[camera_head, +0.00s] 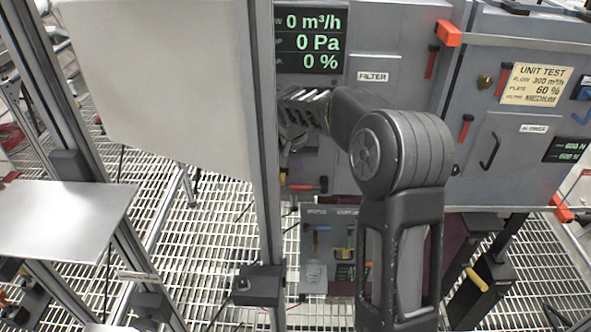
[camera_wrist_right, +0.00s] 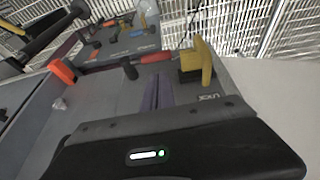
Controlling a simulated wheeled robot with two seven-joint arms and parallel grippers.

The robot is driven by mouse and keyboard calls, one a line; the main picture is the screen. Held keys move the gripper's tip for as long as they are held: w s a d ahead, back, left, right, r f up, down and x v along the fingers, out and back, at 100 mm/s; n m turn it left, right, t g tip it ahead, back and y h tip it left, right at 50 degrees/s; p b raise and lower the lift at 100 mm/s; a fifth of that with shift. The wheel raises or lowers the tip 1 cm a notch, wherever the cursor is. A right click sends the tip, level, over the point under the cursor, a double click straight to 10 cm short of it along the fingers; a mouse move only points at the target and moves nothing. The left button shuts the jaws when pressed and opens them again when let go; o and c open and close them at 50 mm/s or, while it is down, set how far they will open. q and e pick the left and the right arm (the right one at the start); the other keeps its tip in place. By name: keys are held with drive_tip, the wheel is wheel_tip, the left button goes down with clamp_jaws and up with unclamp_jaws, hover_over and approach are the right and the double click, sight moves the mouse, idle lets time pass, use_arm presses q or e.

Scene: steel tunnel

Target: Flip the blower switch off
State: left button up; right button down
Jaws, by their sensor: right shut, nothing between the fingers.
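No switch in view can be read with certainty as the blower switch. A small label that seems to read BLOWER (camera_head: 534,128) sits on the right grey cabinet, beside a dark handle (camera_head: 490,152). A lower control box (camera_head: 314,272) carries small blue and yellow levers. The wrist view shows a yellow lever (camera_wrist_right: 203,60) on a grey panel. My right gripper (camera_head: 303,106) is shut and empty in front of the middle cabinet, below the display; a grey post stands just left of it. My left gripper is out of view.
The display (camera_head: 312,42) reads 0 m³/h, 0 Pa and 0 %. A pale panel (camera_head: 165,80) and the upright post (camera_head: 262,150) stand at the left. A bare metal shelf (camera_head: 60,215) is at the far left. Grated floor (camera_head: 215,235) shows below.

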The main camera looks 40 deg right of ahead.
drive_tip(key=a+v, duration=0.1)
drive_tip(key=v, duration=0.8)
drive_tip(key=shift+w+b, duration=0.25)
drive_tip(key=shift+b, duration=0.1)
